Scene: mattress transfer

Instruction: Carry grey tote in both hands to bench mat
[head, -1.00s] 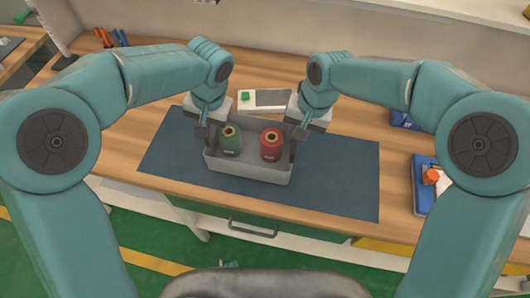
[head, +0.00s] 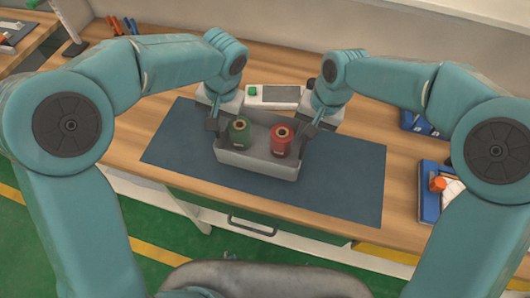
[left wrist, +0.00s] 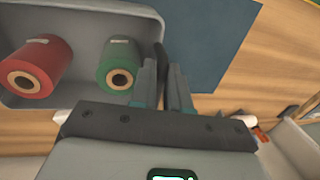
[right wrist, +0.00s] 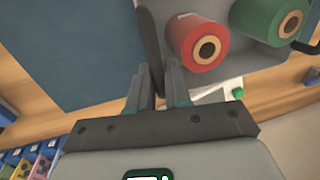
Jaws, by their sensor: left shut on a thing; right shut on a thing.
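The grey tote (head: 257,163) is over the middle of the blue bench mat (head: 345,180); I cannot tell whether its base touches the mat. It holds a green spool (head: 240,133) on the left and a red spool (head: 281,140) on the right, both upright. My left gripper (head: 213,122) is shut on the tote's left end. My right gripper (head: 312,130) is shut on its right end. In the left wrist view, my left fingers (left wrist: 166,78) close on a dark part at the tote's end. The right wrist view shows my right fingers (right wrist: 156,78) likewise.
A white device (head: 272,96) with a green button lies behind the tote. Blue trays (head: 430,205) stand on the bench to the right, one with an orange-capped item (head: 438,184). Pliers (head: 122,25) are at the back left. The mat is bare on both sides.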

